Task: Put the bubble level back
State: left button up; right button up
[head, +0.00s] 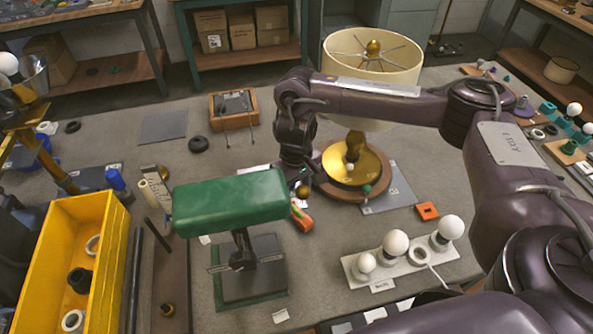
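I cannot pick out the bubble level with certainty. A small orange block with a dark recess (427,211) lies on the bench right of the brass lamp base (352,165). A small green-topped piece (367,190) shows at the front rim of that base. An orange-and-dark item (302,217) lies by the right end of the green lamp shade (230,200). My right arm reaches in from the right, and its wrist points down between the green shade and the brass base. The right fingertips are largely hidden there, so their state is unclear. My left gripper is not in view.
A drum-shaped cream shade (372,60) stands above the brass base. A white strip with bulbs (400,258) lies in front. A yellow bin (50,275) fills the left front. A wooden tray (234,108) sits behind.

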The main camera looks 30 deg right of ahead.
jog(key=shift+r+p, duration=0.4)
jog(key=shift+r, duration=1.95)
